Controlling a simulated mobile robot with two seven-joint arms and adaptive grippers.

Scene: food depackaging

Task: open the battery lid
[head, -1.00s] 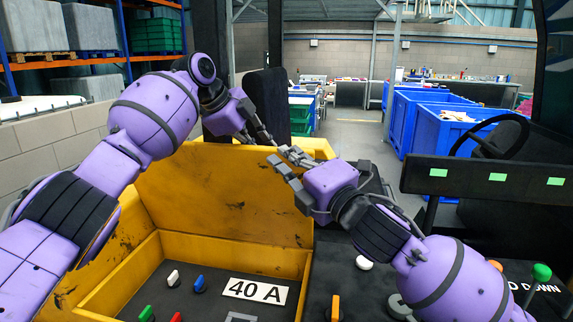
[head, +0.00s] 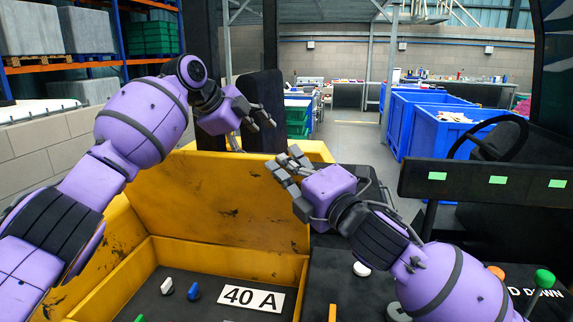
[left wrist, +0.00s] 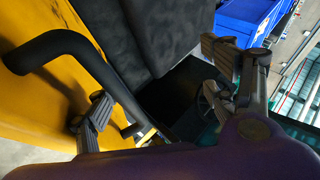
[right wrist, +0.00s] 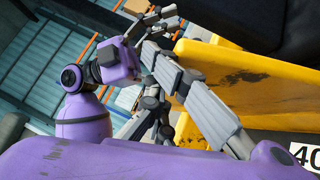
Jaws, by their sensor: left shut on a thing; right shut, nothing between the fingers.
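The yellow panel (head: 215,208), seemingly the battery lid, slopes up behind the fuse tray in the head view. In the left wrist view a yellow surface (left wrist: 35,100) carries a bent black bar handle (left wrist: 75,50). My left gripper (head: 262,120) is above the panel's far edge. Its fingers (left wrist: 160,95) stand well apart; the handle runs close by one finger, and I see no grip on it. My right gripper (head: 288,168) is above the panel's right side, fingers together and empty. The right wrist view shows those fingers (right wrist: 180,90) beside the yellow edge.
A yellow-edged tray (head: 150,245) holds coloured fuses and a "40 A" label (head: 250,298). A black seat back (head: 262,100) stands behind the left gripper. A steering wheel (head: 490,135) and dark dash (head: 480,180) are at right. Blue crates (head: 440,130) stand beyond.

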